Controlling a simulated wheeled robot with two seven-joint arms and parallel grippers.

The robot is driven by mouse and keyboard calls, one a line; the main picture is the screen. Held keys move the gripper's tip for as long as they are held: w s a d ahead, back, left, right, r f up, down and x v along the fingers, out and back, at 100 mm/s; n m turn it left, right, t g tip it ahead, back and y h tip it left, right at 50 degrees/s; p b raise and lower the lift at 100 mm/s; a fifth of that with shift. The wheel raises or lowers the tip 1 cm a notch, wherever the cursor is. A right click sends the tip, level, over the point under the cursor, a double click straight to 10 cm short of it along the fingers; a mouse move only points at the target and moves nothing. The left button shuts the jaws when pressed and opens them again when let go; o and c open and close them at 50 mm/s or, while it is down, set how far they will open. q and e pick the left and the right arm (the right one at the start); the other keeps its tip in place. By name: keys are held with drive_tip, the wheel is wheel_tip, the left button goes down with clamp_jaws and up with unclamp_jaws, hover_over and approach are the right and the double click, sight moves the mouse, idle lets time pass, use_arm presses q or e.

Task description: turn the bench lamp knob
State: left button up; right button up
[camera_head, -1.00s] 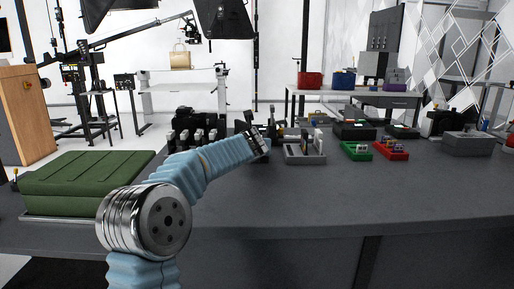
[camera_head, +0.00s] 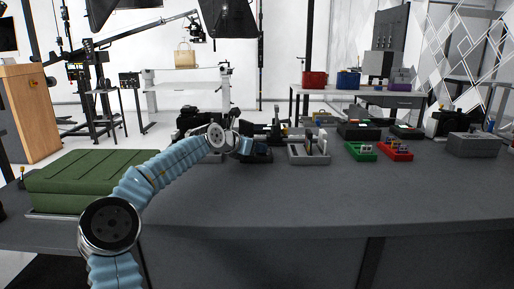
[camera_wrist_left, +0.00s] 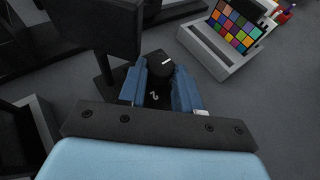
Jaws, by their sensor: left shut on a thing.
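The bench lamp knob (camera_wrist_left: 160,64) is a round black knob with a white line on top. In the left wrist view it sits between the two blue fingers of my left gripper (camera_wrist_left: 160,80), which is shut on it with one finger at each side. A dark panel marked with a white sign shows just below the knob. In the head view my left gripper (camera_head: 262,152) is small and dark at the far side of the table, and the knob cannot be made out there. My right gripper is not in view.
A dark, blocky object on a stand (camera_wrist_left: 98,25) rises close to the left of the gripper. A grey tray with a colour chart (camera_wrist_left: 235,25) stands to the right. A green case (camera_head: 90,180) lies at the table's left. The front of the table (camera_head: 330,200) is clear.

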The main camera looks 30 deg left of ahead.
use_arm(q)
drive_tip(key=shift+a+m+h, duration=0.15)
drive_tip(key=shift+m+h, duration=0.25)
drive_tip(key=o, duration=1)
drive_tip(key=shift+o, duration=0.2)
drive_tip(key=shift+s+a, duration=0.15)
drive_tip(key=shift+s, duration=0.2)
drive_tip(key=b+v, duration=0.4)
drive_tip(key=v, duration=0.8)
drive_tip(key=shift+w+r, duration=0.1)
drive_tip(key=shift+s+a+r, duration=0.1)
drive_tip(key=shift+s+r, duration=0.2)
drive_tip(key=shift+s, duration=0.15)
